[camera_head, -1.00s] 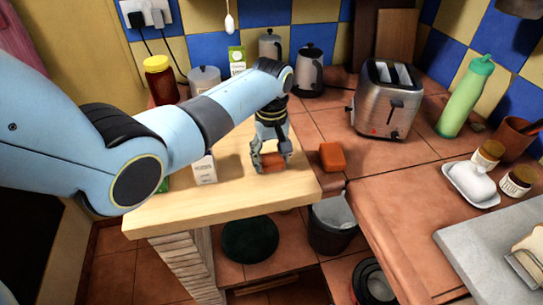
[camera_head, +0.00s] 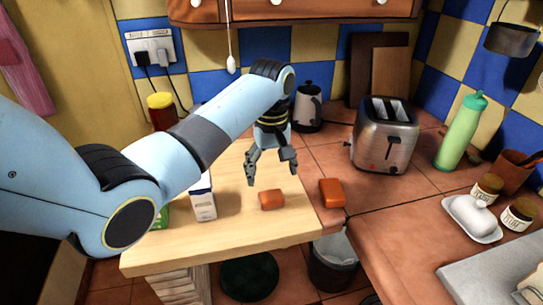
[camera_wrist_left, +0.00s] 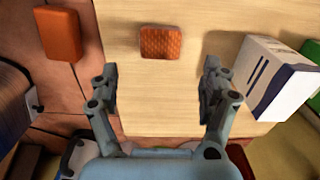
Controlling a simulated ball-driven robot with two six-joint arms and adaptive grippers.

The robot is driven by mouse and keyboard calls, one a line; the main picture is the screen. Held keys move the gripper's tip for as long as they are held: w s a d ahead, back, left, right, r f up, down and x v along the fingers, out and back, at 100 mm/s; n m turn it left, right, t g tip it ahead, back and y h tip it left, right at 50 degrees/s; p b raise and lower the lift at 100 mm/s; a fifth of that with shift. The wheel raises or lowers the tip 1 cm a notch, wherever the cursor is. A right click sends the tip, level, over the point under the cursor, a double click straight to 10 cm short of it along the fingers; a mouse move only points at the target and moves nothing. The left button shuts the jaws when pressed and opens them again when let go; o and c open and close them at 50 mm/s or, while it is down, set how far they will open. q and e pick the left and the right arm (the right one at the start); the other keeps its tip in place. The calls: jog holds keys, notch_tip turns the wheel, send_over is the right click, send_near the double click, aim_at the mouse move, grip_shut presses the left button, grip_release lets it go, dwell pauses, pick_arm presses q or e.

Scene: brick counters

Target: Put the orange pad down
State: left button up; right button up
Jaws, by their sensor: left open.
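A small orange pad (camera_head: 271,199) lies flat on the light wooden board (camera_head: 225,232). It also shows in the left wrist view (camera_wrist_left: 161,43), with a textured top, ahead of the fingers. My left gripper (camera_head: 272,175) is open and empty, above and behind the pad, apart from it. In the left wrist view the two fingers of my left gripper (camera_wrist_left: 160,80) are spread wide with bare wood between them. A second, larger orange block (camera_head: 332,193) lies on the tiled counter just right of the board. My right gripper is not in view.
A white carton (camera_head: 203,200) stands on the board left of the pad. A toaster (camera_head: 385,135), a green bottle (camera_head: 462,130) and a butter dish (camera_head: 472,218) stand on the counter at right. The board's front right is clear.

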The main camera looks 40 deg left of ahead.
pick_arm(q)
jog(key=shift+r, duration=2.15)
